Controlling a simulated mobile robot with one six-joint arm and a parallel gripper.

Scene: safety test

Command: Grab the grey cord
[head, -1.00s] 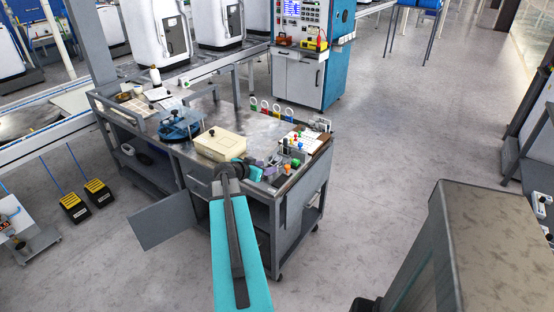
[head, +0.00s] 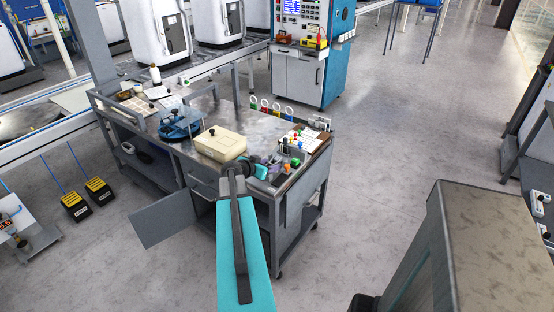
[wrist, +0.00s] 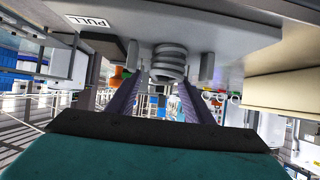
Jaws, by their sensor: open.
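A grey coiled piece (wrist: 168,62), which looks like the grey cord, hangs in the upper middle of the wrist view below a pale grey surface. My gripper (wrist: 162,82) is open, with its two dark purple fingers reaching toward the coil, one on each side below it. Nothing is held between them. I cannot tell whether the fingers touch the coil. In the head view my gripper (head: 264,168) is small and partly hidden by my arm, over the front edge of the cart's top. I cannot make out the cord there.
The grey cart (head: 250,120) carries a cream box (head: 219,143), a blue round fixture (head: 181,124) and several small coloured items near its right corner. Open floor lies right of the cart.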

